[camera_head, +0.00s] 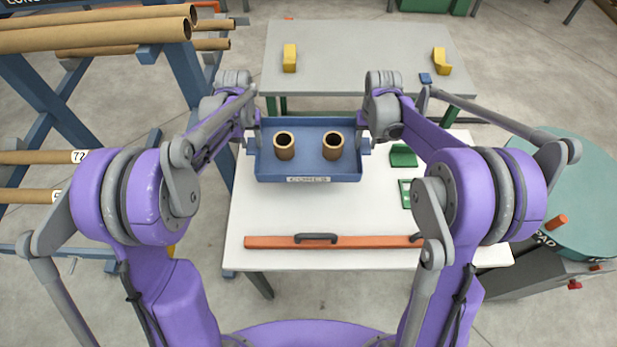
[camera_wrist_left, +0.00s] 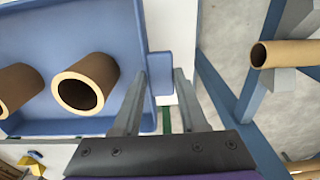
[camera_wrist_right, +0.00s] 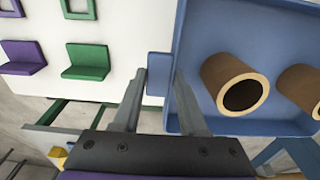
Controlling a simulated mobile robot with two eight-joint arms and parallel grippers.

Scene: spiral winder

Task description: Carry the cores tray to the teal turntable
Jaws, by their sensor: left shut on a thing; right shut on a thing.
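The blue cores tray (camera_head: 308,170) is over the white table in the head view, with two brown cardboard cores, a left one (camera_head: 285,146) and a right one (camera_head: 332,146), upright inside. My left gripper (camera_head: 252,140) is shut on the tray's left handle tab, which the left wrist view shows between the fingers (camera_wrist_left: 160,85). My right gripper (camera_head: 364,142) is shut on the right handle tab, seen in the right wrist view (camera_wrist_right: 158,80). The tray looks level; I cannot tell whether it touches the table. The teal turntable (camera_head: 575,205) is at the right edge.
The white table (camera_head: 320,218) holds an orange bar with black handles (camera_head: 316,241) near its front edge and green brackets (camera_head: 404,156) at right. A grey table (camera_head: 350,55) with yellow blocks stands behind. A blue rack (camera_head: 175,70) with cardboard tubes stands at left.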

